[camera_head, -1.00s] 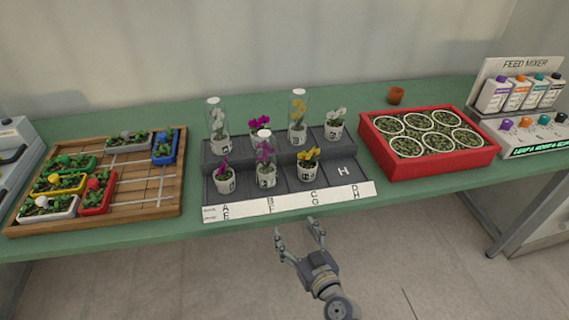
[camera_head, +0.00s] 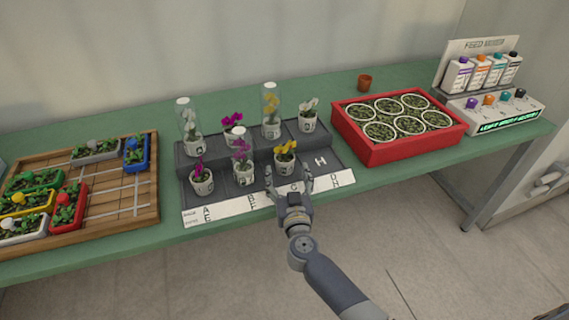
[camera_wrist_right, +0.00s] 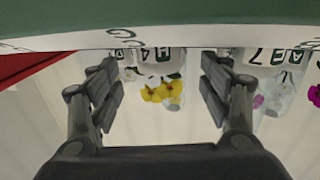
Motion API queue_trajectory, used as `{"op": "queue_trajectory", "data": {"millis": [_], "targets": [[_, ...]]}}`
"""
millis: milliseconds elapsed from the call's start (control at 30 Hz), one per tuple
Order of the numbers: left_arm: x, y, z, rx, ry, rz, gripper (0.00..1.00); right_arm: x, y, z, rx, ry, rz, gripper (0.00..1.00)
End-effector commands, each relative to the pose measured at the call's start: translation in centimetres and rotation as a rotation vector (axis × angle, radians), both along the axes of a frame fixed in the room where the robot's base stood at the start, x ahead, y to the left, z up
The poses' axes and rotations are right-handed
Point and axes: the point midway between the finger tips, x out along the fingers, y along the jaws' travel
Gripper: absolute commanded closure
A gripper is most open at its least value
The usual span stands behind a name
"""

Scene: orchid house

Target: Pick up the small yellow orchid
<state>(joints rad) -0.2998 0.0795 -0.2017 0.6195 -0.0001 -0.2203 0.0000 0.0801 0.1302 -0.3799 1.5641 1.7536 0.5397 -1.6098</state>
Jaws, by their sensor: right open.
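The small yellow orchid (camera_head: 286,149) stands upright in a white pot on the front step of the dark stand (camera_head: 227,198), in the head view. In the upside-down wrist view its yellow flowers (camera_wrist_right: 158,93) show between my fingers, farther off. My right gripper (camera_head: 288,180) is open and empty at the stand's front edge, just in front of this pot. Its fingers point towards the pot, and I see no contact. Another yellow orchid (camera_head: 271,102) stands behind on the upper step, under a clear cover. My left gripper is not in view.
A covered magenta orchid (camera_head: 242,150) stands left of the yellow one. A red crate (camera_head: 400,148) stands to the right and a wooden tray (camera_head: 110,225) to the left.

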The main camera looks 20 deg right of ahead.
Motion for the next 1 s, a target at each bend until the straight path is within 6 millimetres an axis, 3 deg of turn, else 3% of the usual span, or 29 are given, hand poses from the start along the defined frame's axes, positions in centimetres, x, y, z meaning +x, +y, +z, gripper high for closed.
{"op": "queue_trajectory", "data": {"millis": [400, 733, 767, 900, 1000], "targets": [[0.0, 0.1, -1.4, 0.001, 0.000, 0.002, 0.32, 4.6, -0.9, -0.3, 0.001, 0.000, 0.001, 0.29], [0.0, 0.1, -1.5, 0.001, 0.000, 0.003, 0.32, 5.3, -1.0, -0.2, 0.001, 0.001, 0.002, 0.29], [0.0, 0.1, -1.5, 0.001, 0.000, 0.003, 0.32, 5.3, -1.0, -0.2, 0.001, 0.001, 0.002, 0.31], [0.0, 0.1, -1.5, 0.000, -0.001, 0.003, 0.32, 5.3, -1.0, -0.2, 0.001, 0.001, 0.002, 0.63], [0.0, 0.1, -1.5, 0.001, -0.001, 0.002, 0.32, 5.3, -1.0, -0.2, 0.001, 0.001, 0.002, 0.79]]}}
